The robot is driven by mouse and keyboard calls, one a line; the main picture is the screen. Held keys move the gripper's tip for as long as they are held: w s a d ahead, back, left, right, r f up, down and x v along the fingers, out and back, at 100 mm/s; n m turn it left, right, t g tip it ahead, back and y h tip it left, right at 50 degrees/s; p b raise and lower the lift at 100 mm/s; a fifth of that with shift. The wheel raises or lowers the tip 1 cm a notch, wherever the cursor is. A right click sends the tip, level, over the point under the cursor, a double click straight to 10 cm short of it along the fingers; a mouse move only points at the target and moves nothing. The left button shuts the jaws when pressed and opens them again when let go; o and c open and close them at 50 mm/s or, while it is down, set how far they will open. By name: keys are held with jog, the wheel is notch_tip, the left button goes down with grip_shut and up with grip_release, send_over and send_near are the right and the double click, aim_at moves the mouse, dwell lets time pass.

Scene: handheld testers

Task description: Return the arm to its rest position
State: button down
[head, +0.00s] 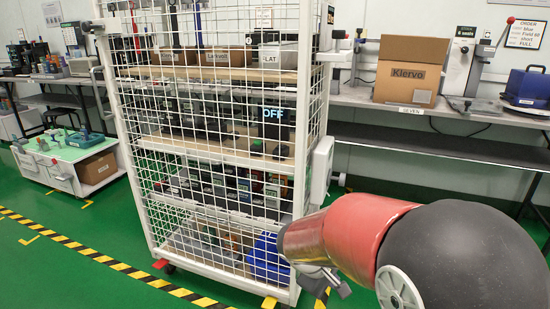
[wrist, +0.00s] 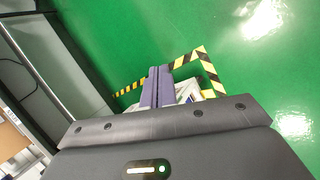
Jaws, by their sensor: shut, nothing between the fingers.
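My gripper (wrist: 159,72) shows in the wrist view, with its two purple-grey fingers together and nothing between them. Beyond the fingertips lie green floor and a corner of yellow-black tape (wrist: 190,60). A pale object, partly hidden behind the fingers, stands inside the tape; I cannot tell what it is. In the head view my red and black arm (head: 365,230) reaches in from the lower right, bent toward the front of the cage trolley. A small grey metal part shows at the arm's far end; the fingers cannot be made out there.
A white mesh cage trolley (head: 145,185) with loaded shelves stands left of my arm, close to it in the picture. A long bench (head: 350,97) with a cardboard box (head: 411,62) runs along the back wall. A low cart (head: 70,152) stands at left. Green floor is open at front left.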

jog(key=s+d+r+m+t+y, duration=0.1)
jog(key=s+r+m, duration=0.3)
jog(key=s, duration=0.5)
jog(key=s+r+m+t+y, duration=0.1)
jog(key=s+r+m+y, duration=0.3)
jog(key=s+r, duration=0.5)
jog(key=shift+d+m+t+y+p, duration=0.3)
jog(key=shift+d+m+p, duration=0.1)
jog(key=shift+p, duration=0.05)
jog(key=shift+s, duration=0.1)
